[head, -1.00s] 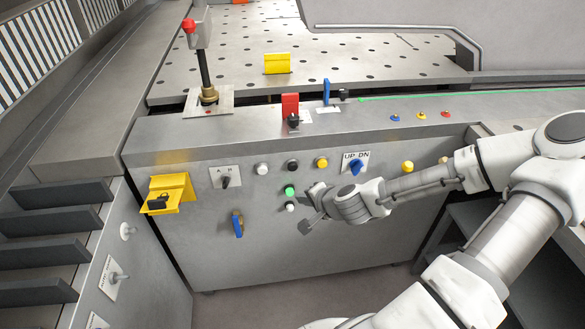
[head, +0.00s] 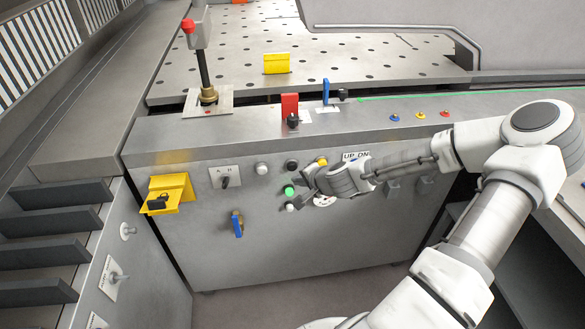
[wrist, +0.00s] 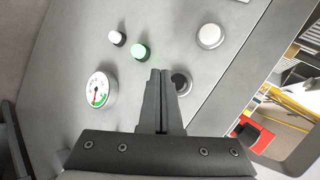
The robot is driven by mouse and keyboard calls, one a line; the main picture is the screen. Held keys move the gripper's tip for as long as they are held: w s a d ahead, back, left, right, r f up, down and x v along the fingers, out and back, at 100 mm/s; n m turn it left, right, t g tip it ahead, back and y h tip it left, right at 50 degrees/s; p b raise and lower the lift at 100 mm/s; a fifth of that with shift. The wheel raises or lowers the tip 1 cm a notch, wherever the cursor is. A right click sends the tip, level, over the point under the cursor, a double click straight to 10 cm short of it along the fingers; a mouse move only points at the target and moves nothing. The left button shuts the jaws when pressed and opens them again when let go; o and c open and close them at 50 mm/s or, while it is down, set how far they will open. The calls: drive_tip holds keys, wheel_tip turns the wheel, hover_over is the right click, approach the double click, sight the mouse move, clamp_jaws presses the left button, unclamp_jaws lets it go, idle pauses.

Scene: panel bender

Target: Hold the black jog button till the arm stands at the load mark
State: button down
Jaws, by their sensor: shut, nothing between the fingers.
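The black jog button (head: 293,165) is on the front panel of the console, between a white button (head: 262,168) and a yellow button (head: 322,162). In the wrist view the black button (wrist: 181,82) shows just right of my fingertips, partly hidden by a finger. My gripper (head: 304,182) is shut and empty, in front of the panel, below and right of the black button in the head view. The fingers (wrist: 161,73) point at the panel; I cannot tell whether they touch it. I cannot make out the load mark or which part is the arm.
A green button (head: 289,190) and a small white button (head: 290,207) sit below the black one. A round gauge (wrist: 100,90) is close by. A yellow bracket (head: 168,194) and blue lever (head: 237,224) stick out at left. A red block (head: 290,105) stands on the ledge.

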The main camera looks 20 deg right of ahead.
sight(292, 172)
drive_tip(key=shift+w+d, duration=0.15)
drive_tip(key=shift+w, duration=0.35)
drive_tip(key=shift+w+d, duration=0.15)
drive_tip(key=shift+w, duration=0.35)
idle(1.3)
drive_tip(key=shift+w+d, duration=0.1)
drive_tip(key=shift+w, duration=0.3)
drive_tip(key=shift+w+d, duration=0.15)
drive_tip(key=shift+w, duration=0.3)
idle(2.2)
drive_tip(key=shift+s, duration=0.1)
idle(1.8)
drive_tip(key=shift+s+a, duration=0.25)
drive_tip(key=shift+s, duration=0.5)
drive_tip(key=shift+s, duration=0.1)
